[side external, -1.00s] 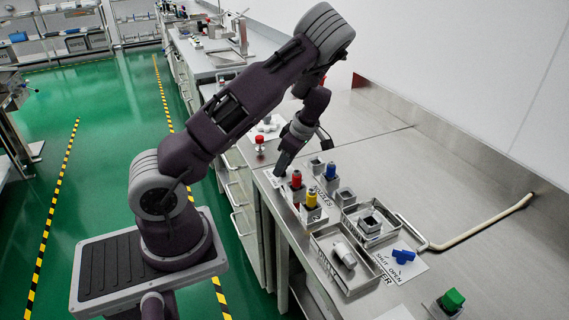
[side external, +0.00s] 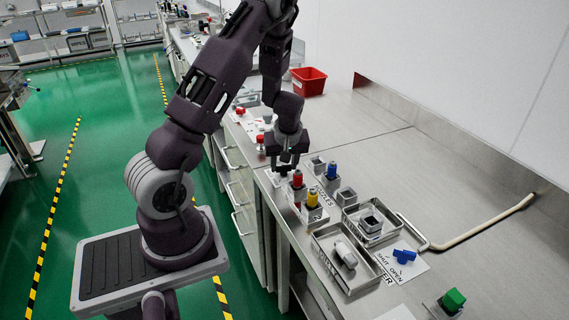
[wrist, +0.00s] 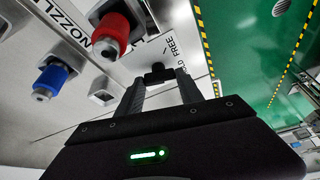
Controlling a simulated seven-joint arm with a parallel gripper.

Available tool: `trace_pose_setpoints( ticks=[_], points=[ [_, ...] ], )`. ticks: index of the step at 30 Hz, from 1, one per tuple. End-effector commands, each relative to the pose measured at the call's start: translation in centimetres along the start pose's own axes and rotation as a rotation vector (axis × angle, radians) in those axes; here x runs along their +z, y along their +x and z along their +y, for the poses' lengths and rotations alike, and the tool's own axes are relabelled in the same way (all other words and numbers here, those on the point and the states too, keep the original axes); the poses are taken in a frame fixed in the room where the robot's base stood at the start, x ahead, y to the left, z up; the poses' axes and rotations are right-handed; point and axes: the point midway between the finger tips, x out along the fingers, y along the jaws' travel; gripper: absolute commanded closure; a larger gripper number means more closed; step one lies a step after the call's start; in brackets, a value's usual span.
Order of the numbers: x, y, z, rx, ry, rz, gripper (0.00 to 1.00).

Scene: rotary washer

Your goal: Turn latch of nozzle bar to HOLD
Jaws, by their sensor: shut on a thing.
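The black latch (wrist: 158,74) sits on a white plate marked HOLD and FREE (wrist: 172,48) in the wrist view. My gripper (wrist: 160,84) is shut on the latch, with one finger on each side of it. In the side view my gripper (side external: 283,168) points down at the near left edge of the bench, beside the nozzle bar, and hides most of the latch. Which word the latch points to is not clear.
A blue valve handle (side external: 404,256) sits on a SHUT/OPEN plate, and a green block (side external: 453,299) is further right. A red bin (side external: 309,80) stands behind.

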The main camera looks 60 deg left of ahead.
Motion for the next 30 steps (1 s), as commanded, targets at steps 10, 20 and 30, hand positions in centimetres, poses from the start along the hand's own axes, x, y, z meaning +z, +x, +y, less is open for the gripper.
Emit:
trace_pose_setpoints(
  ticks=[10, 20, 30],
  points=[
    [-0.19, -0.02, -0.15, 0.115, 0.268, 0.004, 0.97],
    [-0.19, 0.0, -0.19, 0.183, 0.435, 0.004, 0.97],
    [-0.19, 0.02, -0.21, 0.207, 0.493, 0.004, 0.97]
  ],
)
